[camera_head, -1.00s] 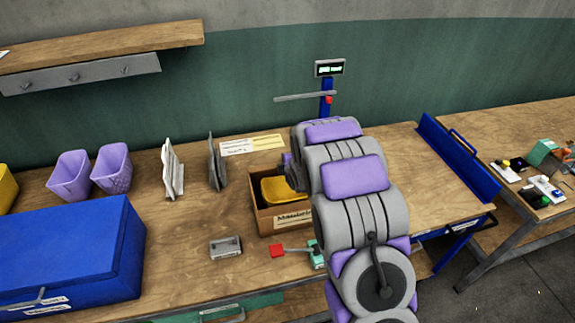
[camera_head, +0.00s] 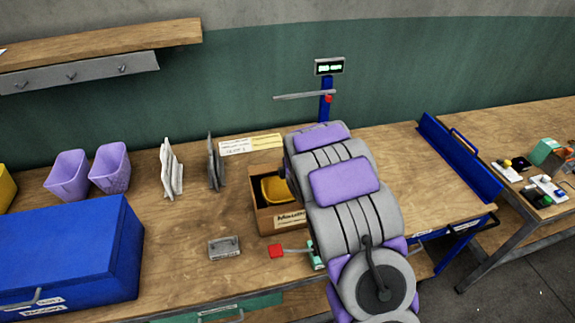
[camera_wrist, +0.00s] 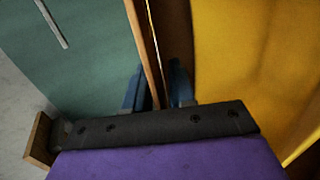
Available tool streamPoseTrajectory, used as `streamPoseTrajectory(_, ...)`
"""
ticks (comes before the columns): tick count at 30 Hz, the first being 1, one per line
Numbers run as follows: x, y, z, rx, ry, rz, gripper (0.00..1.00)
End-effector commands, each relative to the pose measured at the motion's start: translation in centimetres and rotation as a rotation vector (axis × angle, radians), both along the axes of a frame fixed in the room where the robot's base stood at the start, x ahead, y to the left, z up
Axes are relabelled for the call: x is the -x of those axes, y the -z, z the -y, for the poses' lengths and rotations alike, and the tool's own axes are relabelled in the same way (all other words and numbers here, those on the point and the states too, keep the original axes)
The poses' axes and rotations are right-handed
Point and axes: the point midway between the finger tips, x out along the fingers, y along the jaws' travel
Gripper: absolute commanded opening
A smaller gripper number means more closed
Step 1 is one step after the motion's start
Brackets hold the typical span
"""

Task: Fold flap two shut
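An open brown cardboard box (camera_head: 262,221) with a printed label on its front stands on the workbench. A yellow object (camera_head: 274,190) sits inside it; the same yellow fills the right of the wrist view (camera_wrist: 245,60). My arm covers the box's right side, and I cannot tell the flaps apart in the head view. In the wrist view my gripper (camera_wrist: 157,88) has its two blue fingers apart, one on each side of a thin brown cardboard edge (camera_wrist: 142,45). Whether that edge is flap two or a box wall, and whether the fingers touch it, is unclear.
A small grey block (camera_head: 224,248) and a red-ended lever (camera_head: 276,251) lie in front of the box. A blue case (camera_head: 70,250), purple bins (camera_head: 110,168) and upright grey dividers (camera_head: 214,162) stand left. A display post (camera_head: 327,98) rises behind my arm.

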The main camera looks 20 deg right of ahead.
Motion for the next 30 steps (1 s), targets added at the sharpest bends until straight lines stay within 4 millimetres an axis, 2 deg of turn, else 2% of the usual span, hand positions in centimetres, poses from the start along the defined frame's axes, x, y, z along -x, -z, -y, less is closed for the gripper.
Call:
streamPoseTrajectory(9,0.1,-0.2,0.0,0.000,-0.001,0.003,0.30)
streamPoseTrajectory(14,1.0,-0.9,-0.1,0.000,-0.001,0.005,0.30)
streamPoseTrajectory(30,9.2,-5.5,-0.1,0.003,-0.001,0.001,0.30)
